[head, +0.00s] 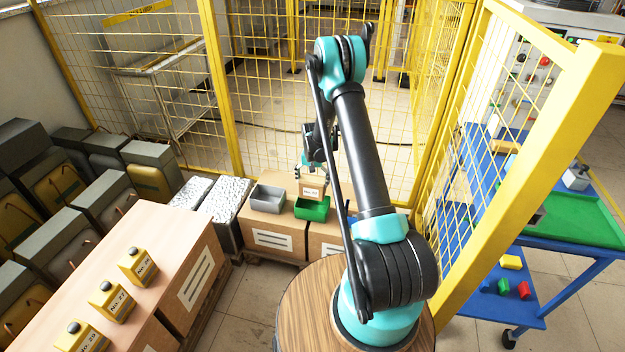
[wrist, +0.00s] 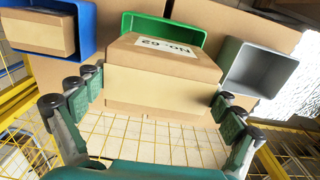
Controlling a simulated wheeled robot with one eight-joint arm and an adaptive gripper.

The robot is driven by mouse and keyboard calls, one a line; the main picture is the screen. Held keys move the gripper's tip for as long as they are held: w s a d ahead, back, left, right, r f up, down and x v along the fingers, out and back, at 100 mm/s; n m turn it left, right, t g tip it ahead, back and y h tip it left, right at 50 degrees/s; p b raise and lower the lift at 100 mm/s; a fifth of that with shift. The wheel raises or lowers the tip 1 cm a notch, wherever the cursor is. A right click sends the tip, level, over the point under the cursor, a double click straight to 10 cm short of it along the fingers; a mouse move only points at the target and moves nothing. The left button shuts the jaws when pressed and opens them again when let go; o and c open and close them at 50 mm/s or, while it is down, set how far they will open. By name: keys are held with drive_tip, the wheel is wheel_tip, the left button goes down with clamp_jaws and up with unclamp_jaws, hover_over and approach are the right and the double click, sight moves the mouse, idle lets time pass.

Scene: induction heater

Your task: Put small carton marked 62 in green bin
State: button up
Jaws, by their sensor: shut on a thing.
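The small carton marked 62 (wrist: 162,78) is brown cardboard with a white label reading No.62. My gripper (wrist: 160,105) is shut on it, with a finger on each side. In the head view my gripper (head: 313,172) holds the carton (head: 312,190) at the green bin. The green bin (head: 312,214) stands on a large cardboard box. In the wrist view the green bin (wrist: 150,22) shows behind the carton, which hides part of it. I cannot tell how high above the bin the carton is.
A grey bin (head: 267,198) stands left of the green bin, and is empty. A blue bin (wrist: 86,25) in the wrist view holds another brown carton (wrist: 38,33). Yellow mesh fencing (head: 270,90) stands behind. Yellow containers (head: 138,266) stand on boxes at the left.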

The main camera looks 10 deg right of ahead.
drive_tip(key=shift+f, duration=3.55)
drive_tip(key=o, duration=1.1)
wheel_tip(320, 180, up, 12)
